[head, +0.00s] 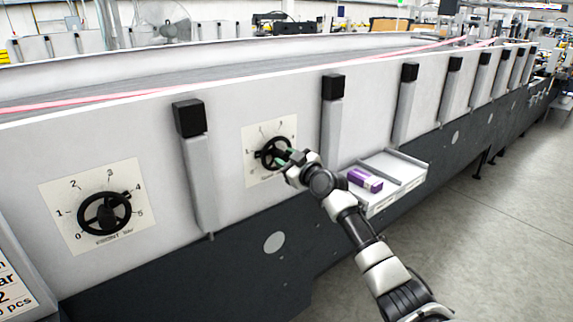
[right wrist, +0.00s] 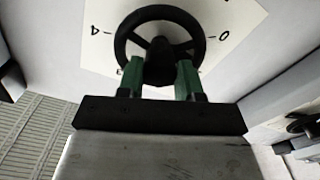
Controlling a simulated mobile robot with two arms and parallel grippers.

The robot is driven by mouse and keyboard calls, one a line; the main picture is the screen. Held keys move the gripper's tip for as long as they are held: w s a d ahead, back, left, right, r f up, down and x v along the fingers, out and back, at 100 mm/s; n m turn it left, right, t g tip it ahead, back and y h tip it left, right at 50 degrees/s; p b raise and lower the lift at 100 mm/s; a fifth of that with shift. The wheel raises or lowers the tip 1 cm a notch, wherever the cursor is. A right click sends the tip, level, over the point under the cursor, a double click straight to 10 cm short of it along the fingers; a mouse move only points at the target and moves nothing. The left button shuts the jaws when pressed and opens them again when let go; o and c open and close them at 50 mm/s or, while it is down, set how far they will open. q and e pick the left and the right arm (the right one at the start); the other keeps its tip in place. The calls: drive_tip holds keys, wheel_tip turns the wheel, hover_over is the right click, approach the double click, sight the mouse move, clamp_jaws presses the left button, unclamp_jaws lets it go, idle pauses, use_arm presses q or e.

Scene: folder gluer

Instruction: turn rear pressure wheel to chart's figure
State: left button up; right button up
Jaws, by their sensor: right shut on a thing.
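The rear pressure wheel (head: 264,160) is a small black handwheel on a white dial plate (head: 285,128) on the machine's side panel. My right gripper (head: 289,157) is at this wheel, its green fingers shut on the wheel's near part. In the right wrist view the wheel (right wrist: 159,12) is a black ring with spokes, and the green fingers (right wrist: 160,80) grip at its hub side. My left gripper is not in view.
Another black handwheel (head: 104,214) on a 0 to 5 dial is at the left. A placard (head: 14,290) reading partly "2" is cut off at the lower left. A white tray (head: 408,170) holds a purple box (head: 364,180) right of my gripper. Open floor lies to the right.

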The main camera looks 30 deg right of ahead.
drive_tip(key=m, duration=0.3)
drive_tip(key=shift+f+m, duration=0.15)
drive_tip(key=shift+m, duration=0.25)
drive_tip(key=m, duration=0.3)
drive_tip(key=shift+m, duration=0.4)
drive_tip(key=m+p, duration=0.1)
drive_tip(key=m, duration=0.2)
drive_tip(key=shift+m, duration=0.3)
drive_tip(key=m+p, duration=0.1)
drive_tip(key=m, duration=0.3)
drive_tip(key=shift+m, duration=0.3)
drive_tip(key=m+p, duration=0.2)
drive_tip(key=m, duration=0.1)
drive_tip(key=shift+a+m, duration=0.1)
drive_tip(key=shift+m, duration=0.2)
drive_tip(key=m+p, duration=0.2)
drive_tip(key=m, duration=0.2)
drive_tip(key=shift+m, duration=0.3)
drive_tip(key=m+p, duration=0.3)
drive_tip(key=m, duration=0.1)
drive_tip(key=shift+m+p, duration=0.8)
drive_tip(key=shift+m, duration=1.1)
